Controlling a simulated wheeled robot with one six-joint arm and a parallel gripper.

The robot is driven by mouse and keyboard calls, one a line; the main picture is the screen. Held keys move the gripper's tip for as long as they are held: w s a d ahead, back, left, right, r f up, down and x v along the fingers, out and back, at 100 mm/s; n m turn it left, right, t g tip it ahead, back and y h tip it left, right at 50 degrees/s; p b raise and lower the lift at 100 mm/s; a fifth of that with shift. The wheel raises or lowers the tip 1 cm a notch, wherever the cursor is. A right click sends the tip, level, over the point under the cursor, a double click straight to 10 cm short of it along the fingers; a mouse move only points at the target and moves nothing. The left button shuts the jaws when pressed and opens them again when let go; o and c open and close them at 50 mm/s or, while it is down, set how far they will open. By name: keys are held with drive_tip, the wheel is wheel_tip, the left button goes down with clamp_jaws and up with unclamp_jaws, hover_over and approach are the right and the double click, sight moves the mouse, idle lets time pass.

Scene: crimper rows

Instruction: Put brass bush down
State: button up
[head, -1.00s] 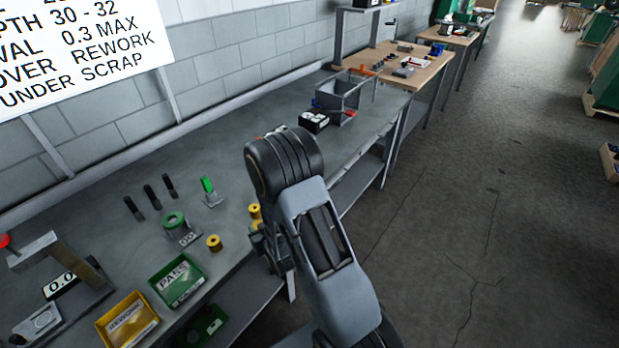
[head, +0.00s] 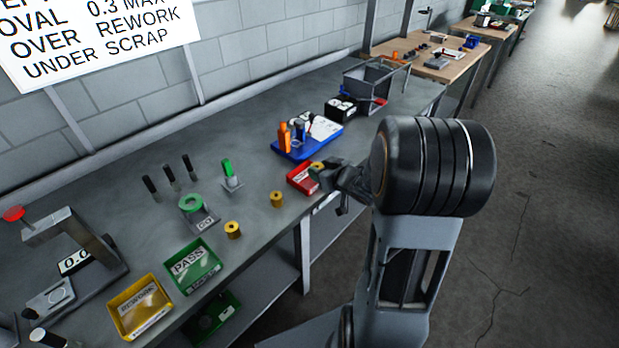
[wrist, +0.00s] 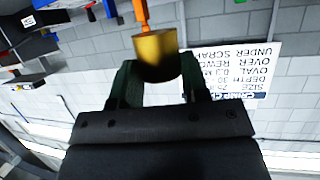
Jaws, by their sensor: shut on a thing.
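My gripper (head: 330,175) is shut on a brass bush (wrist: 158,55). In the wrist view the bush sits between the two fingertips. In the head view the held bush (head: 317,166) shows as a small gold patch at the jaws, by the red tray (head: 303,180); I cannot tell whether it is over the tray or beside it. Two other brass bushes stand upright on the grey bench, one (head: 233,230) near the green ring gauge (head: 191,204) and one (head: 277,199) to its right.
A green PASS tray (head: 212,258) and a yellow REWORK tray (head: 162,318) lie along the front edge. A blue tray (head: 335,140) with orange-handled tools stands behind the red tray. A press gauge (head: 70,255) is at left. Bare bench (head: 250,155) lies behind the bushes.

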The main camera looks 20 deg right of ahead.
drive_tip(key=w+f, duration=0.2)
drive_tip(key=w, duration=0.1)
drive_tip(key=w+d+f, duration=0.1)
drive_tip(key=w+f, duration=0.1)
drive_tip(key=w, duration=0.1)
drive_tip(key=w+f, duration=0.3)
drive_tip(key=shift+w+d+p, duration=0.25)
drive_tip(key=shift+w+p, duration=0.15)
drive_tip(key=shift+w+d+f, duration=0.1)
drive_tip(key=shift+w+f, duration=0.6)
drive_tip(key=shift+f, duration=0.25)
wheel_tip(320, 180, down, 3)
drive_tip(key=shift+r, duration=0.15)
